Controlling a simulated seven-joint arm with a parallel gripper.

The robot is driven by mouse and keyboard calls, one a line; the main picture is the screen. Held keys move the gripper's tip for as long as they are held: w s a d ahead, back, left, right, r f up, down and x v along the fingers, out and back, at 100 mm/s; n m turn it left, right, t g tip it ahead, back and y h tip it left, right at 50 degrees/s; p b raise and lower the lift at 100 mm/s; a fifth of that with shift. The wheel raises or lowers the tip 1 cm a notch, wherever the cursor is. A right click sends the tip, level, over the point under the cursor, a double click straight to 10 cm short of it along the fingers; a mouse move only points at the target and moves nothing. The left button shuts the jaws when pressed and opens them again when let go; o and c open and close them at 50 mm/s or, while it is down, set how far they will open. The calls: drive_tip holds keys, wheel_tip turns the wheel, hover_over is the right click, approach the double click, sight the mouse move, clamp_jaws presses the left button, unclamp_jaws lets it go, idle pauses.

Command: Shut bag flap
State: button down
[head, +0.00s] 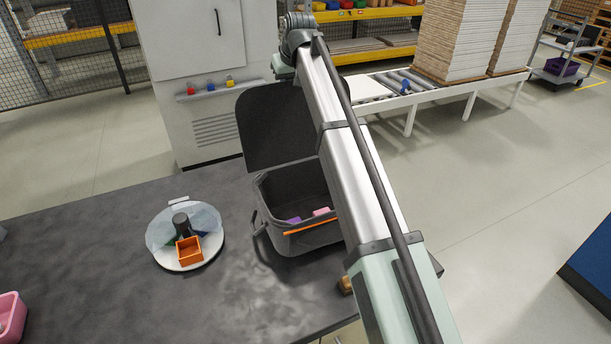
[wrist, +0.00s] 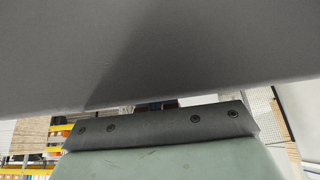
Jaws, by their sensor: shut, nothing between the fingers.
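A dark grey bag (head: 308,241) with an orange strip along its front stands on the table, partly covered by my arm. Its flap (head: 270,125) stands up open at the back edge. Purple (head: 294,220) and pink (head: 321,211) items show inside the bag. In the wrist view a broad dark grey surface, which looks like the flap (wrist: 160,50), fills the top. My gripper (wrist: 155,127) shows below it as a dark bolted bar on a pale green body, shut and empty. I cannot tell whether it touches the flap. The head view hides the gripper.
A round white tray (head: 160,251) with an orange box (head: 189,250) is left of the bag on the dark table (head: 90,262). A pink container (head: 11,317) sits at the far left. A white cabinet (head: 196,50) stands behind. The table between tray and pink container is clear.

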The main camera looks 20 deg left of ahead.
sight(296, 95)
drive_tip(key=shift+s+d+f, duration=0.35)
drive_tip(key=shift+s+d, duration=0.45)
drive_tip(key=shift+s+d+f, duration=0.35)
drive_tip(key=shift+s+d, duration=0.4)
drive_tip(key=shift+s, duration=0.05)
drive_tip(key=shift+s+d+r, duration=0.1)
drive_tip(key=shift+s+d, duration=0.6)
drive_tip(key=shift+s, duration=0.05)
drive_tip(key=shift+s+d+f, duration=0.25)
drive_tip(key=shift+s+d, duration=0.5)
drive_tip(key=shift+d, duration=0.05)
drive_tip(key=shift+s+d+r, duration=0.1)
drive_tip(key=shift+s+d, duration=0.55)
drive_tip(key=s+d, duration=0.3)
drive_tip(key=d, duration=0.1)
drive_tip(key=shift+s+f, duration=0.25)
drive_tip(key=shift+s, duration=0.15)
drive_tip(key=shift+a+r, duration=0.1)
drive_tip(key=shift+r, duration=0.05)
drive_tip(key=shift+r, duration=2.85)
